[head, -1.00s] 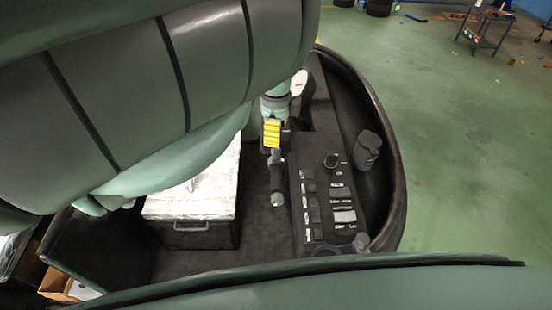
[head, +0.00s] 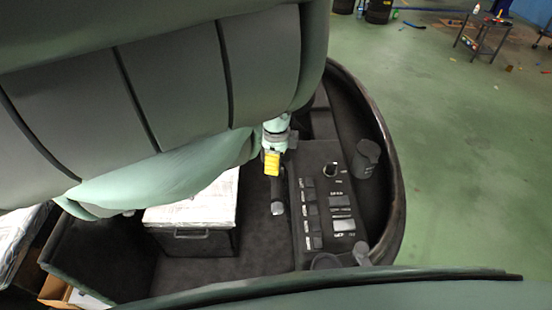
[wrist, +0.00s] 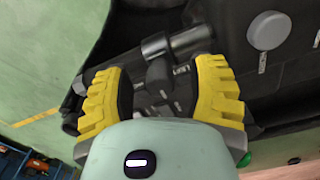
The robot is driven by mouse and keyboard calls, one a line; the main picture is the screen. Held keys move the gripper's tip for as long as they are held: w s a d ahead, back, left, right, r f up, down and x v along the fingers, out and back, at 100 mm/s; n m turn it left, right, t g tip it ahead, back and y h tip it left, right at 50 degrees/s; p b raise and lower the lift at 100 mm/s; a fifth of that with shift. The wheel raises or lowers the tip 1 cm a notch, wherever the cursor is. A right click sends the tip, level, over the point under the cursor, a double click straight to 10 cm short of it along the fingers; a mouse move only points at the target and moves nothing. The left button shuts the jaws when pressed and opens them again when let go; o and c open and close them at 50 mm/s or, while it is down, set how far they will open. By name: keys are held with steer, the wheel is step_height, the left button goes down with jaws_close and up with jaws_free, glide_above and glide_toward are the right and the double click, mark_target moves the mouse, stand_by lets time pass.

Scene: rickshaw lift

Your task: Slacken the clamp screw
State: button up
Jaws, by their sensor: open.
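My gripper (head: 272,164) has yellow fingers and hangs over the dark cabin floor, left of the switch console. In the wrist view my gripper (wrist: 160,88) is open, its fingers spread to either side of a dark lever (wrist: 178,42) with a cylindrical collar. A dark knob-like part shows between the fingers, with no clear contact. In the head view the lever (head: 277,207) stands just below the gripper, its round grey end towards the camera. I cannot tell for certain which part is the clamp screw; the gripper hides much of that area.
The black switch console (head: 325,205) lies close to the right. A dark cup-like holder (head: 366,158) is beyond it, inside the curved rim (head: 392,150). A black box with a pale lid (head: 205,204) is at left. A large green padded seat (head: 170,85) crowds the upper left.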

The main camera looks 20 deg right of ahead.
steer(key=shift+o, duration=0.2)
jaws_close()
stand_by(0.3)
steer(key=n+b, duration=0.1)
steer(key=n, duration=0.2)
steer(key=shift+f+n+b, duration=0.1)
steer(key=shift+n+b, duration=0.25)
steer(key=shift+n, duration=0.05)
steer(key=n+b, duration=0.1)
steer(key=n, duration=0.4)
steer(key=n+b, duration=0.1)
steer(key=n, duration=0.3)
steer(key=shift+n, duration=0.4)
steer(key=shift+n+b, duration=0.7)
steer(key=shift+n, duration=1.2)
